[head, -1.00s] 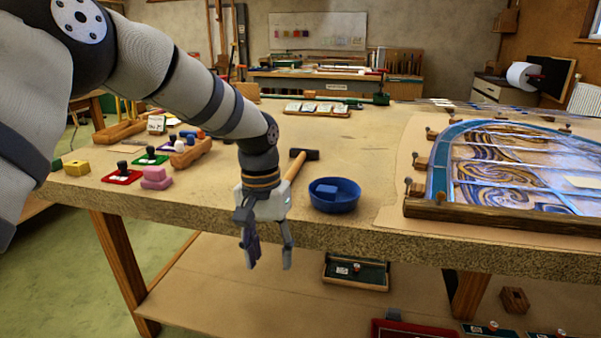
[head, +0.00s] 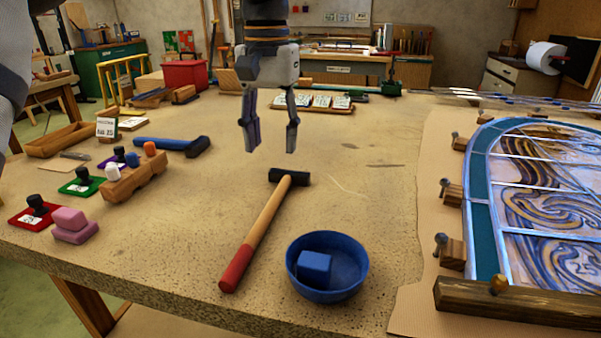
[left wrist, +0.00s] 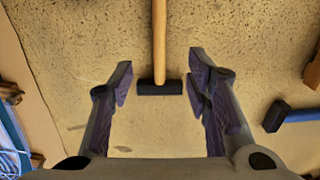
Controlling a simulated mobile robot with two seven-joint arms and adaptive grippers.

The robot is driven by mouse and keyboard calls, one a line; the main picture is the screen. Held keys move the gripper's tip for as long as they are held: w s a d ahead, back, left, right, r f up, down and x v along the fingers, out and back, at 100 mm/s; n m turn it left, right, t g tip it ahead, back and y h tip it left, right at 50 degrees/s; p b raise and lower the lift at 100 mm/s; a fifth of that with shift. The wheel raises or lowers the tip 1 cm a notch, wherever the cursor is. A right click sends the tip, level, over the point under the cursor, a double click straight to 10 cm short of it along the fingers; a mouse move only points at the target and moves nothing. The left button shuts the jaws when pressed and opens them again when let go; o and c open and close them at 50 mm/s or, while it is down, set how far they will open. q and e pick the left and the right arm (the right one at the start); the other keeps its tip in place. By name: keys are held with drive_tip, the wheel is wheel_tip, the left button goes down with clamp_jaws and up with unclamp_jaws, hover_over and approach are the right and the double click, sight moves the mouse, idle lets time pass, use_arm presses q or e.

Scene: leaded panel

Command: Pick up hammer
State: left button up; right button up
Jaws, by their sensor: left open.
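A hammer with a wooden handle, red grip end and black head (head: 262,222) lies on the workbench left of the blue bowl. Its head points away from me and its red end is toward the near edge. My left gripper (head: 271,145) is open and empty above the bench, over or just beyond the hammer head. In the left wrist view the hammer (left wrist: 160,60) shows its black head between the open fingers (left wrist: 160,85), not gripped. A second hammer-like tool with a blue handle (head: 172,143) lies farther left; its dark head shows at the wrist view's right side (left wrist: 280,115).
A blue bowl (head: 353,265) with a blue block in it stands right of the hammer. Stamps and pads (head: 85,180) lie at left. The leaded panel (head: 480,180) is at right. Tiles on a tray (head: 312,108) lie behind the gripper. Bench around the hammer head is clear.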

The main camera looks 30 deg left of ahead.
sight(272, 201)
use_arm(q)
drive_tip(key=s+f, duration=0.1)
drive_tip(key=f, duration=0.2)
drive_tip(key=shift+s+d, duration=0.15)
drive_tip(key=shift+s, duration=0.25)
wheel_tip(272, 201, down, 7)
drive_tip(key=shift+w+d+f, duration=0.1)
drive_tip(key=shift+f, duration=0.5)
drive_tip(key=shift+w, duration=0.1)
clamp_jaws()
